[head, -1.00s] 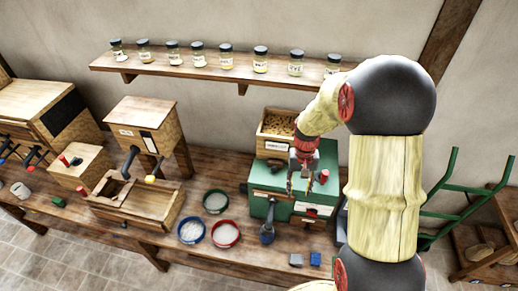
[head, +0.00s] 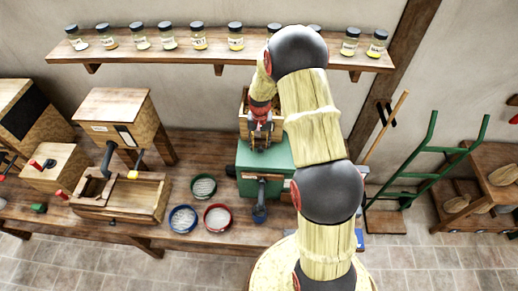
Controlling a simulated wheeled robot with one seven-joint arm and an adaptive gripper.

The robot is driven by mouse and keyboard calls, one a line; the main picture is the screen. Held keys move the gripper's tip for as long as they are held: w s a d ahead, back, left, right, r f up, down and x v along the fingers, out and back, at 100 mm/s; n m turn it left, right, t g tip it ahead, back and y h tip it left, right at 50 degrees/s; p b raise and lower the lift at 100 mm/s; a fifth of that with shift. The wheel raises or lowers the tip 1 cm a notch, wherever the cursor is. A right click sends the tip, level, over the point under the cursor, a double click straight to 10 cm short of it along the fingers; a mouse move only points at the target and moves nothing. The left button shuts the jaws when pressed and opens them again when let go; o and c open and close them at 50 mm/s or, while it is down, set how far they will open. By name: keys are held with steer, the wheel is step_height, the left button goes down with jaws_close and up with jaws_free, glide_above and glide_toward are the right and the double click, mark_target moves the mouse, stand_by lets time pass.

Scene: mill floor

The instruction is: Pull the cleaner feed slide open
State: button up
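The green cleaner (head: 281,155) stands on the bench in the head view, with a wooden feed box (head: 245,126) at its back. My gripper (head: 261,147) is just above the green top, in front of the box. Its two dark fingers look parted, and I see nothing between them. I cannot make out the feed slide; my gripper and arm cover much of the box front and the right side of the cleaner. I cannot tell whether the fingers touch anything.
A shelf (head: 185,74) with several jars hangs above. A green hand truck (head: 425,175) stands right.

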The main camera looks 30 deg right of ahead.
mark_target(260, 148)
steer(key=f, duration=0.2)
steer(key=shift+s+f+b, duration=0.2)
steer(key=shift+f+b, duration=0.1)
steer(key=shift+b, duration=0.1)
steer(key=shift+w+f, duration=0.2)
steer(key=shift+f, duration=0.15)
steer(key=shift+s+r, duration=0.1)
steer(key=shift+c, duration=0.5)
steer(key=c, duration=0.9)
jaws_close()
